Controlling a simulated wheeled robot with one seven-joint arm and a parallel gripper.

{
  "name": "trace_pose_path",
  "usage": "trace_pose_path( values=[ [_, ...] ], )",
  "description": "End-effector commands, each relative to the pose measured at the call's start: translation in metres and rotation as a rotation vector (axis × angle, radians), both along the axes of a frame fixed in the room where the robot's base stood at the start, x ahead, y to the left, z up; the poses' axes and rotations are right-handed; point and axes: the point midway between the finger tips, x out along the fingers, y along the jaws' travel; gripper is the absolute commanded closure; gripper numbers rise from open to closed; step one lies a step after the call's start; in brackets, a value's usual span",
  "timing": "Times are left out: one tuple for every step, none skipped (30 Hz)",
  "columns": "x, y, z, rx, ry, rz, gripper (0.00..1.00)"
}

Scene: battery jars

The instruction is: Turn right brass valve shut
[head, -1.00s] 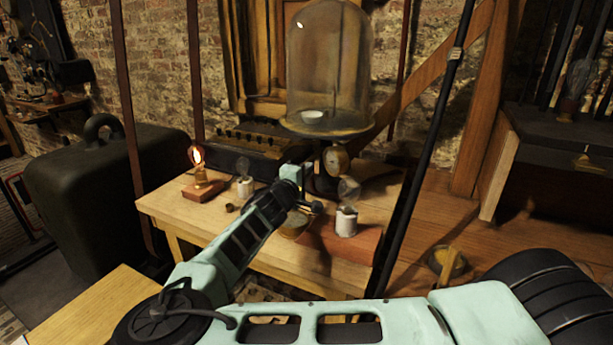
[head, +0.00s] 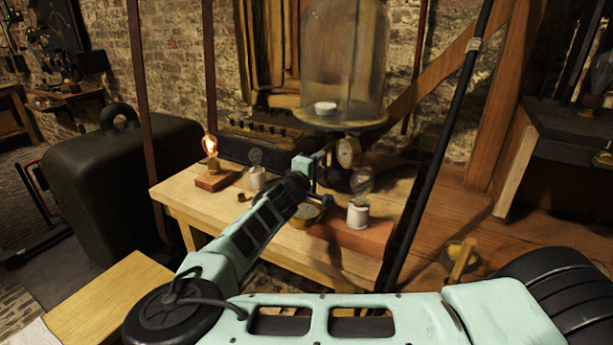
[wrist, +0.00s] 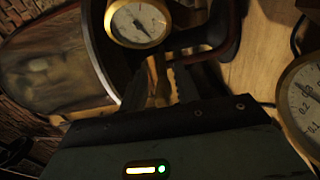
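My gripper (wrist: 163,84) is at the foot of the bell jar stand, beside its gauge. In the wrist view its two dark fingers are apart, with a narrow brass piece (wrist: 161,90) between them. This may be the valve; I cannot tell whether the fingers touch it. A second brass-rimmed dial (wrist: 306,100) is close at the right of the wrist view.
The glass bell jar (head: 345,65) stands above the wooden table (head: 285,245). A bulb in a white jar (head: 358,214) is right of my wrist. A lit lamp (head: 210,160) and another white jar (head: 257,177) are to the left. A dark pole (head: 433,150) stands in front.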

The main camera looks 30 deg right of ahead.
Motion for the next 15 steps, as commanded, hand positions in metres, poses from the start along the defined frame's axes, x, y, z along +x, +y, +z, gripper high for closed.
trace_pose_path(
  values=[
    [-0.003,0.007,-0.001,0.001,0.000,0.004,0.68],
    [-0.005,0.010,-0.001,0.001,0.000,0.004,0.68],
    [-0.009,0.016,-0.001,0.001,0.000,0.004,0.68],
    [-0.012,0.021,-0.002,0.001,0.000,0.003,0.68],
    [-0.016,0.026,-0.002,0.002,0.000,0.004,0.68],
    [-0.021,0.034,-0.002,0.003,-0.001,0.005,0.68],
    [-0.025,0.040,-0.002,0.002,0.000,0.005,0.68],
    [-0.029,0.046,-0.002,0.002,0.000,0.005,0.68],
    [-0.034,0.054,-0.002,0.003,-0.001,0.005,0.68],
    [-0.038,0.060,-0.002,0.003,-0.001,0.005,0.68],
    [-0.042,0.066,-0.002,0.004,0.000,0.005,0.68],
    [-0.048,0.073,-0.002,0.002,0.001,0.004,0.68],
    [-0.051,0.079,-0.002,0.003,0.001,0.005,0.68],
    [-0.055,0.085,-0.002,0.003,-0.001,0.005,0.68],
    [-0.060,0.093,-0.002,0.004,0.000,0.005,0.68]
  ],
)
